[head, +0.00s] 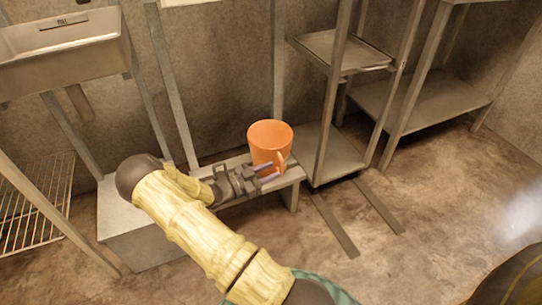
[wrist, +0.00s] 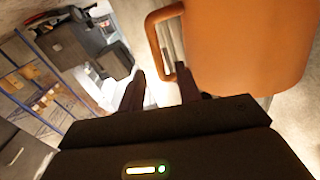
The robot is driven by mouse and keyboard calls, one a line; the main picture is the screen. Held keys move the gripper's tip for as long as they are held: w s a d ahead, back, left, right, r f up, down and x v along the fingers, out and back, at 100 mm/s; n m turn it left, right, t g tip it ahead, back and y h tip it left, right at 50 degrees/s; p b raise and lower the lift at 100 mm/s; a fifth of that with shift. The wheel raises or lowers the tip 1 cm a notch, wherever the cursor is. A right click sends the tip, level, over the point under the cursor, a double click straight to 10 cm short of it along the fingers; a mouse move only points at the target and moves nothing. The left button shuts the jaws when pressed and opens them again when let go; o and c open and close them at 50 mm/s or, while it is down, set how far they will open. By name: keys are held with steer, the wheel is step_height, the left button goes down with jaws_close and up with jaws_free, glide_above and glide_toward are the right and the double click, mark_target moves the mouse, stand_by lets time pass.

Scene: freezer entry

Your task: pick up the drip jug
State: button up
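The drip jug (head: 270,137) is an orange vessel with a loop handle, standing upright on a low grey bench in the head view. Its handle faces my gripper. My gripper (head: 269,173) is just in front of the jug, at the handle's lower part. In the wrist view the jug (wrist: 250,45) fills the upper right, with its handle (wrist: 154,38) above the fingertips. My gripper (wrist: 160,80) has its two fingers apart, and part of the handle appears between them in the picture. Whether they touch it is unclear.
The low bench (head: 225,199) has uprights behind it. A metal shelf rack (head: 335,160) stands close to the jug's right. A steel basin (head: 62,55) is at upper left, with a wire rack (head: 40,200) below. Open floor lies at lower right.

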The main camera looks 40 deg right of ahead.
mark_target(282, 166)
steer(key=d+b, duration=0.2)
steer(key=d, duration=0.1)
steer(key=d+b, duration=0.1)
steer(key=shift+s+d+r, duration=0.1)
steer(key=shift+s+d, duration=0.3)
jaws_close()
